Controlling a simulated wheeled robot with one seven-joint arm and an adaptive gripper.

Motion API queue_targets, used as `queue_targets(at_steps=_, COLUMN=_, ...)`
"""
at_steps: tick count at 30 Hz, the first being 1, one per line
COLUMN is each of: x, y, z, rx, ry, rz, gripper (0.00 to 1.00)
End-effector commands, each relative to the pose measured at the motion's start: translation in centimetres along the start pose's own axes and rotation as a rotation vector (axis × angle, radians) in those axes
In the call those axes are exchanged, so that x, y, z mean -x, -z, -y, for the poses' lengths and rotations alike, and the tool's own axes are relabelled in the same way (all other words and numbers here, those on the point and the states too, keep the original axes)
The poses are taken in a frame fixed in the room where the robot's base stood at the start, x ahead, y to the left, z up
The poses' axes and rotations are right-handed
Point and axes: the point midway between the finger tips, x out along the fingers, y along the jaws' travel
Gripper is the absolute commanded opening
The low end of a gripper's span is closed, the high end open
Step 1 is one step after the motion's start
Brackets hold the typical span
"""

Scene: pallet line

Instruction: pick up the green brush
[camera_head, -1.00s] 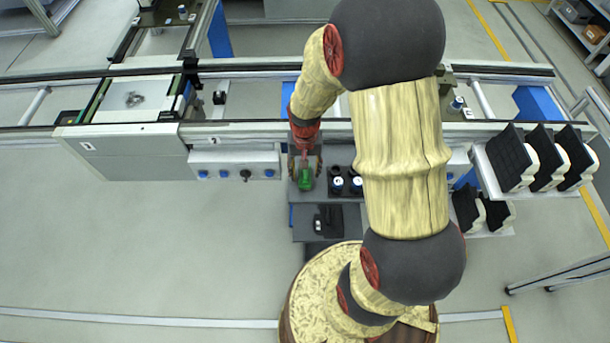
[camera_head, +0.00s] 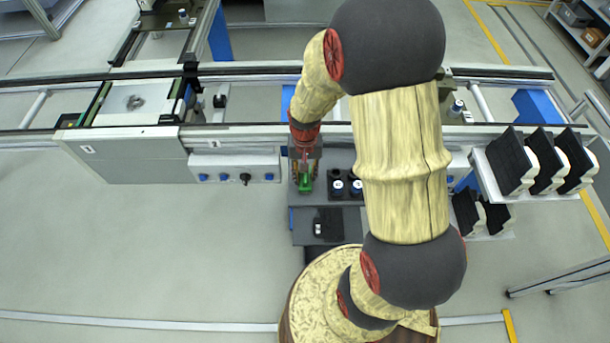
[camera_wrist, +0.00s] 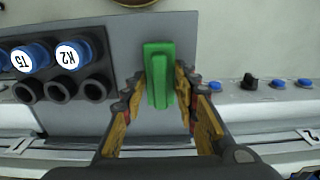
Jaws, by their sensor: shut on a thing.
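The green brush (camera_head: 306,182) is small and blocky and stands out against a grey shelf (camera_head: 304,201) in front of the conveyor line. In the wrist view the green brush (camera_wrist: 158,72) lies between the two fingers. My gripper (camera_head: 305,172) is shut on it, with a finger on either side; my gripper also shows in the wrist view (camera_wrist: 160,88). I cannot tell whether the brush still touches the shelf. The lower part of the brush is hidden from the wrist camera.
Beside the brush is a black holder (camera_wrist: 66,90) with round sockets and blue-rimmed, white-labelled items (camera_wrist: 72,54). A control panel (camera_head: 236,166) with blue buttons is on the left. A lower shelf (camera_head: 305,229) carries a dark object (camera_head: 327,223).

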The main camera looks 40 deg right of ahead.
Motion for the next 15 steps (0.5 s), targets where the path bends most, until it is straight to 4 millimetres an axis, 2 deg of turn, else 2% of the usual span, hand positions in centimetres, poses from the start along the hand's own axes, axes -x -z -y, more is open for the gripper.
queue_targets(at_steps=5, x=1.2, y=0.1, z=0.0, rx=0.0, ry=0.001, rz=-0.002, gripper=0.03)
queue_targets(at_steps=9, x=3.4, y=0.1, z=0.0, rx=0.0, ry=0.001, rz=-0.004, gripper=0.03)
queue_targets(at_steps=11, x=4.3, y=-0.7, z=-0.4, rx=-0.001, ry=0.001, rz=-0.003, gripper=0.03)
queue_targets(at_steps=15, x=7.5, y=-2.9, z=-1.6, rx=-0.001, ry=0.002, rz=-0.006, gripper=0.03)
